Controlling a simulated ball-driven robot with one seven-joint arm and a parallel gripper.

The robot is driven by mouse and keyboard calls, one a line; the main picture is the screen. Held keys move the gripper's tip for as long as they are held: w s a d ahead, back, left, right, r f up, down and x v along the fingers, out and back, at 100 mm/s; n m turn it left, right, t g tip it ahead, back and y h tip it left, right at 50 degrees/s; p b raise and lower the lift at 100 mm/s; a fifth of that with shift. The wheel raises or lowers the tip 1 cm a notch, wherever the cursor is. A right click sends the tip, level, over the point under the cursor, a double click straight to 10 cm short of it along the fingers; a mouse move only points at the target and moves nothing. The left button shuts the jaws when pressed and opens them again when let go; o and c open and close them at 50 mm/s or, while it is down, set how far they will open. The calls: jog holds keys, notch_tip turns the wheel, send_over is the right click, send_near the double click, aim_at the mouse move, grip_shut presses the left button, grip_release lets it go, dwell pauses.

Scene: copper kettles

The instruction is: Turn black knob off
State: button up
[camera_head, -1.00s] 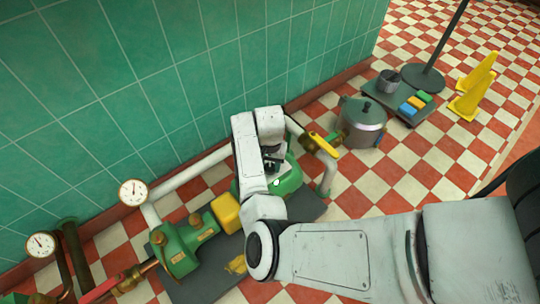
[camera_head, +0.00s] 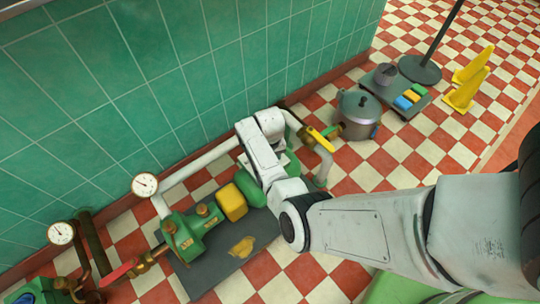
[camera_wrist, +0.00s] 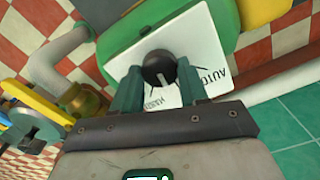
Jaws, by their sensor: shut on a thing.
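The round black knob (camera_wrist: 160,68) is on a white plate (camera_wrist: 205,42) on a green housing (camera_wrist: 130,14) in the wrist view. The plate carries black lettering; "AUTO" shows at its right, and a second word below the knob is partly hidden. My gripper (camera_wrist: 157,82) has its two dark green fingers on either side of the knob, shut on it. In the head view my arm covers the knob and the fingers. Only part of the green housing (camera_head: 292,165) shows behind the arm.
A yellow-handled valve (camera_head: 319,139) on a pipe and a grey lidded pot (camera_head: 358,114) stand right of the housing. A green pump with a yellow block (camera_head: 232,202) stands left. The green tiled wall (camera_head: 150,80) rises behind.

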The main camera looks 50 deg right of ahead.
jog(key=shift+n, duration=0.5)
jog(key=o, duration=1.1)
jog(key=shift+c, duration=0.2)
jog(key=shift+r+p, duration=0.1)
jog(key=shift+p, duration=0.25)
notch_tip(320, 180, up, 11)
jog(key=p, duration=0.5)
jog(key=shift+f, duration=0.2)
